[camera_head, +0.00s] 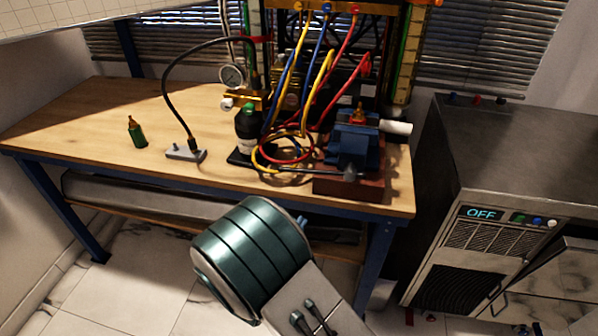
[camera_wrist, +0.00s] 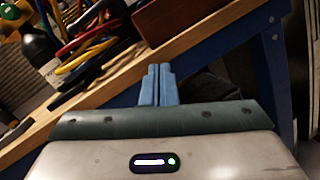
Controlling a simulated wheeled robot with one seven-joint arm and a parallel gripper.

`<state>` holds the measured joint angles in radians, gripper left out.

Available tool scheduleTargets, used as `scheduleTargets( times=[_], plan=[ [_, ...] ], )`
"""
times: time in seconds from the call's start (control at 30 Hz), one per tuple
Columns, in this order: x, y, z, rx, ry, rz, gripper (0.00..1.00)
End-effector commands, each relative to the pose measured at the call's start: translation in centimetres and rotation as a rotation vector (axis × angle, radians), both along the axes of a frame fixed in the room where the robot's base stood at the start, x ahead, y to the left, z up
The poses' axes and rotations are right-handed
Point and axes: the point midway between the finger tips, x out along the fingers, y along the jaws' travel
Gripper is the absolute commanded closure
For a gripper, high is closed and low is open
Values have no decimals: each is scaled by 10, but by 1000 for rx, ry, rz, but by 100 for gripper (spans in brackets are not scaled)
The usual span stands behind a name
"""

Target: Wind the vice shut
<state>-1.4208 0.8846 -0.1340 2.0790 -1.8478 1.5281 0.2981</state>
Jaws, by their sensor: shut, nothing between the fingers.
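The blue vice (camera_head: 355,146) stands on a red-brown block (camera_head: 348,185) at the front right corner of the workbench. A thin bar at its front, apparently the handle (camera_head: 305,171), reaches left. A small brass-coloured piece (camera_head: 358,116) shows at the top of the vice; I cannot tell whether the jaws touch it. My gripper (camera_wrist: 159,70) is shut and empty, its blue fingers side by side near the bench's front edge. The red-brown block also shows beyond the fingertips in the wrist view (camera_wrist: 180,28). In the head view my arm mostly hides the gripper.
The wooden workbench (camera_head: 85,120) carries a green bottle (camera_head: 138,133), a grey block with a black cable (camera_head: 186,152), a black bottle (camera_head: 247,130) and coiled coloured hoses (camera_head: 262,160). A grey machine reading OFF (camera_head: 480,214) stands right. The bench's left part is mostly clear.

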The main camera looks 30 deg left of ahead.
Motion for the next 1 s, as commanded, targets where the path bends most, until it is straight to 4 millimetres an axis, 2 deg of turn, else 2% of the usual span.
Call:
scheduleTargets(
  times=[0.3,0.63,0.77,1.0],
  plan=[
    [-8,1,-7,-349,-298,98,100],
    [-11,4,-9,-459,-425,145,100],
    [3,8,-2,-458,-426,143,100],
    [46,24,20,-456,-425,143,100]
  ],
)
